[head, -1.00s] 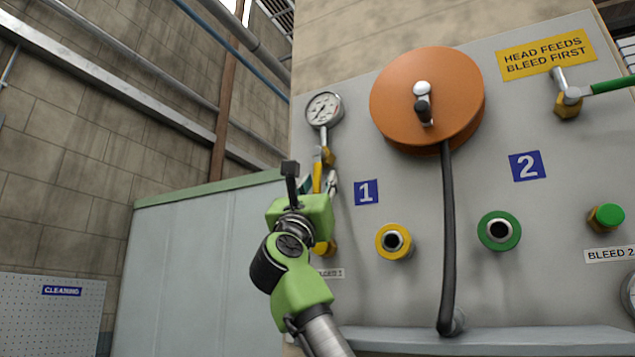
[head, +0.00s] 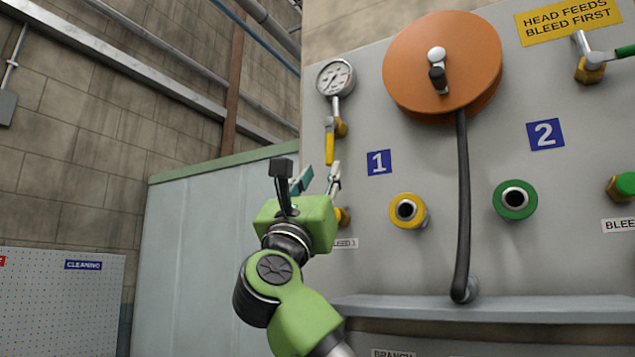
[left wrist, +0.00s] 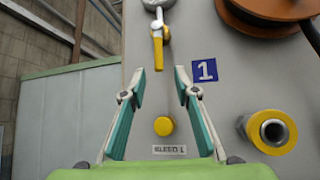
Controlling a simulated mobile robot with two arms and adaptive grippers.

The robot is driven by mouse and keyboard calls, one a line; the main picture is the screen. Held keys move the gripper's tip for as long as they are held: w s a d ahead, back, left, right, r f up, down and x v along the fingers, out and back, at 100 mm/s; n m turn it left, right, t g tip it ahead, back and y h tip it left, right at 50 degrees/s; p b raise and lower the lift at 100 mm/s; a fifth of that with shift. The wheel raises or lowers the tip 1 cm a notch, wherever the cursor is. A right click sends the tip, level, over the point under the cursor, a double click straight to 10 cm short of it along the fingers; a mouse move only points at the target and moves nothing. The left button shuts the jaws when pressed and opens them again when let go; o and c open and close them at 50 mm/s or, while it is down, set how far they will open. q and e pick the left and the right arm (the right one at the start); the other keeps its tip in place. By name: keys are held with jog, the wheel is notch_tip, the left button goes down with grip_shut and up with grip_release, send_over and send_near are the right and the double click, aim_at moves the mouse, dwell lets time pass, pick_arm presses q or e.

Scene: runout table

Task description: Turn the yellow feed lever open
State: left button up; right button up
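The yellow feed lever (head: 329,147) hangs straight down from its brass valve, below the pressure gauge, in the head view. It also shows in the left wrist view (left wrist: 158,53), pointing down at the top, beyond my fingertips. My left gripper (head: 318,177) is open, with its two teal-padded fingers spread apart, just below the lever's lower end in the head view. In the left wrist view my left gripper (left wrist: 161,72) is empty between its fingers, and the lever's lower end appears between the tips, apparently untouched. My right gripper is not in view.
The round pressure gauge (head: 336,77) sits above the valve. A yellow bleed knob (left wrist: 164,126) lies below the lever. A yellow port (head: 409,211), a green port (head: 515,199) and an orange hose reel (head: 443,66) with a black hose are to the right.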

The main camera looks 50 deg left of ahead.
pick_arm(q)
jog(key=shift+v, duration=1)
